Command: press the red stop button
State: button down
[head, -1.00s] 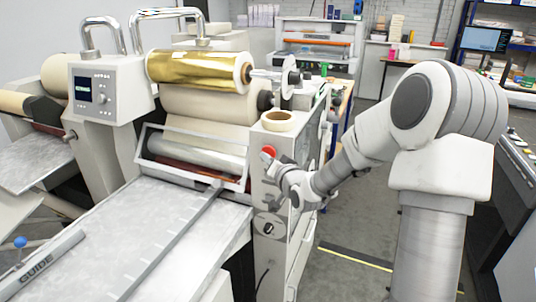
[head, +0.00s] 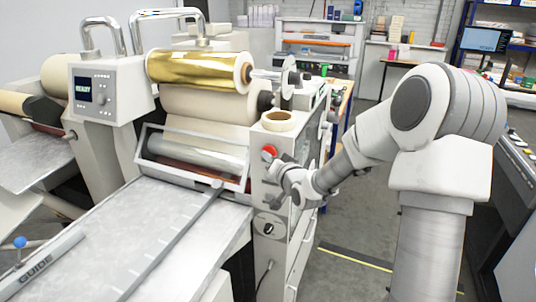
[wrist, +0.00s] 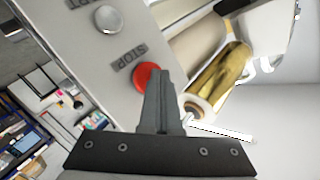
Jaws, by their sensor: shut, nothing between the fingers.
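The red stop button (head: 269,151) sits on the front of the machine's right-hand side post. In the wrist view the red button (wrist: 145,76) lies beside a STOP label, partly hidden behind the fingertips. My gripper (head: 273,164) is shut and empty, just below and right of the button in the head view. In the wrist view its closed fingers (wrist: 159,78) overlap the button's right edge. I cannot tell whether the tips touch it.
A grey round button (wrist: 109,19) is on the same panel. A tape roll (head: 279,121) lies on top of the post. A gold foil roll (head: 198,71) and a metal feed table (head: 150,225) are to the left. The display (head: 83,88) is lit.

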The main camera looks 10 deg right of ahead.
jog(key=shift+s+a+b, duration=0.3)
jog(key=shift+s+a, duration=0.15)
jog(key=shift+s, duration=0.2)
jog(key=s+a, duration=0.1)
jog(key=s, duration=0.1)
jog(key=s+a+b, duration=0.1)
jog(key=s+a, duration=0.1)
dwell(0.5)
jog(key=shift+s, duration=0.1)
dwell(0.4)
